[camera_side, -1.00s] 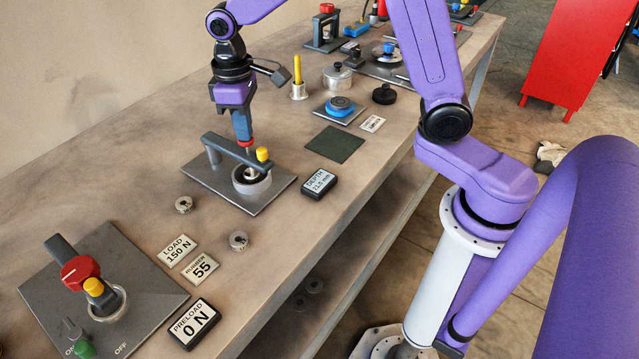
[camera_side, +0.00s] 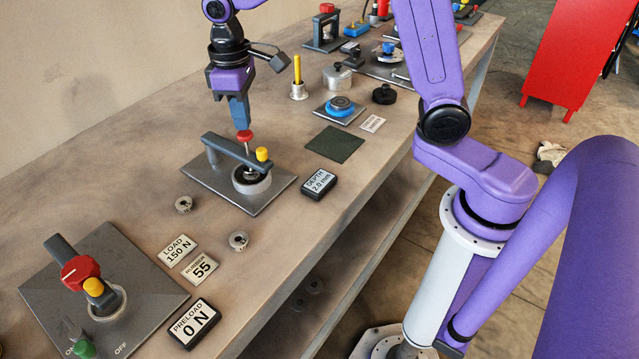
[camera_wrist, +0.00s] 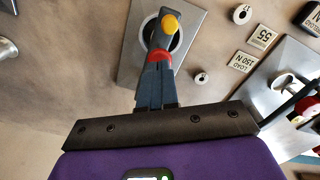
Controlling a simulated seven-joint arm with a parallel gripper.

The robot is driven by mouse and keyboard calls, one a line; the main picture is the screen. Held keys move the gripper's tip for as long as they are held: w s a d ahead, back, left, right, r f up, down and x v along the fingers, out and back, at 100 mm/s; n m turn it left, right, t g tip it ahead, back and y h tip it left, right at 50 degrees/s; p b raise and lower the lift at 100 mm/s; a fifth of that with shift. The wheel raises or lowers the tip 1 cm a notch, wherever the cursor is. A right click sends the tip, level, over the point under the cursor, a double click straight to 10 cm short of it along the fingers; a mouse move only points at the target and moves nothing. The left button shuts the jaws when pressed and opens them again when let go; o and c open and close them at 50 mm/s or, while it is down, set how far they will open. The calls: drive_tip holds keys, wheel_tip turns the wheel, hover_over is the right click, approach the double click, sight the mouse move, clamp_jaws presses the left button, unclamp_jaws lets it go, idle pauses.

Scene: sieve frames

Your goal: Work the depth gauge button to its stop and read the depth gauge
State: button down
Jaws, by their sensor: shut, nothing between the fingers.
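The depth gauge stands on a grey plate (camera_side: 205,178), with a dark arm (camera_side: 228,149) and yellow knob (camera_side: 262,154) over a pale ring (camera_side: 251,185). Its red button (camera_side: 244,136) tops a thin upright rod. My gripper (camera_side: 240,125) is shut and empty, pointing down right at the button; I cannot tell whether they touch. The wrist view shows the fingers (camera_wrist: 156,75) partly covering the red button (camera_wrist: 158,56), with the yellow knob (camera_wrist: 169,24) beyond. The depth display (camera_side: 319,183) appears to read 2.0 mm.
A second station with a red knob (camera_side: 80,271) is at lower left, beside the preload display (camera_side: 195,323) reading 0 N. Loose metal rings (camera_side: 238,241) and label plates (camera_side: 178,250) lie between. A dark green mat (camera_side: 334,144) lies bare to the right.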

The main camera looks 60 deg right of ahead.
drive_tip(key=shift+r, duration=0.1)
drive_tip(key=shift+r, duration=1.4)
drive_tip(key=shift+r, duration=2)
drive_tip(key=s+d+f+n, duration=0.2)
drive_tip(key=s, duration=0.7)
drive_tip(key=s+d+f+n, duration=0.2)
drive_tip(key=s+d+f, duration=0.1)
drive_tip(key=s, duration=0.7)
drive_tip(key=s+d+f+n, duration=0.2)
drive_tip(key=s+f, duration=0.1)
drive_tip(key=s, duration=0.6)
drive_tip(key=shift+s+d+n, duration=0.25)
drive_tip(key=shift+s+n, duration=0.05)
